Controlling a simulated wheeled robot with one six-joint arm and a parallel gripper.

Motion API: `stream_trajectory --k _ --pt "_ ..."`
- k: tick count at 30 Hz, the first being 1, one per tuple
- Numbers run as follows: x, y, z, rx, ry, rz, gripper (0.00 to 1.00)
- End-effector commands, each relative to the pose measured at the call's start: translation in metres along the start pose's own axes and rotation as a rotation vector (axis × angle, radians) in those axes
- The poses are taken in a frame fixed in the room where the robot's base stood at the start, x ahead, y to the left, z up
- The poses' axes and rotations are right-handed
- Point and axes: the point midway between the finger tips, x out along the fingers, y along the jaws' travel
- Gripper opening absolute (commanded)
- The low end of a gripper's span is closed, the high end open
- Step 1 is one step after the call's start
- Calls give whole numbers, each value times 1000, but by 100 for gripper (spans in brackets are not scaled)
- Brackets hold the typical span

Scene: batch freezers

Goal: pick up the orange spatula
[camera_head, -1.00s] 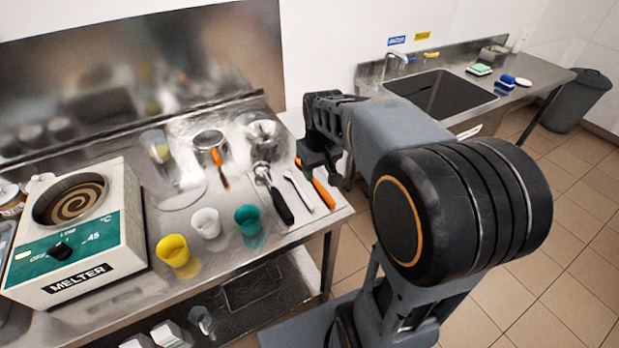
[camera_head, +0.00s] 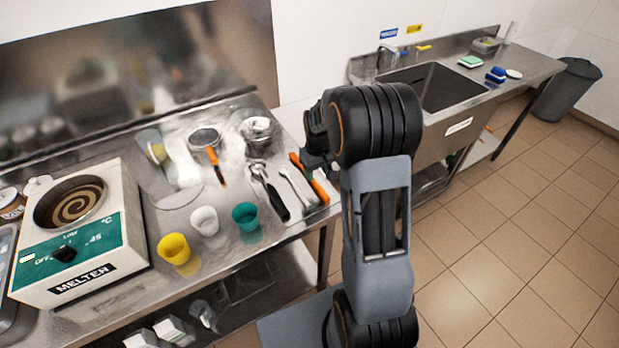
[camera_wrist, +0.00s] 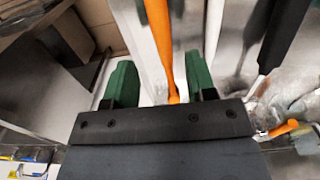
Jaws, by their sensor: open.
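The orange spatula (camera_head: 320,192) lies near the right end of the steel table in the head view, partly hidden behind my gripper (camera_head: 314,155). In the wrist view the long orange strip of the spatula (camera_wrist: 160,35) runs down between the two green fingers of my gripper (camera_wrist: 160,65). The fingers are open, one on each side, with gaps between them and the spatula. The wrist view does not clearly show how high they are above it.
A white-handled tool (camera_head: 297,187) and a black-handled tool (camera_head: 277,203) lie just left of the spatula. A sink (camera_head: 435,85) is at right.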

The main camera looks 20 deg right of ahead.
Motion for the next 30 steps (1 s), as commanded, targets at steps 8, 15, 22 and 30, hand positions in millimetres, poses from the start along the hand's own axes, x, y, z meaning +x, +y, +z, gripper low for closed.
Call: stream_trajectory --k 8,15,22,30 --pt "28 -3 1 -1 -6 -2 51" --pt "51 -3 0 0 -1 0 51" --pt "53 -3 0 0 0 0 51" --pt "53 -3 0 0 0 0 30"
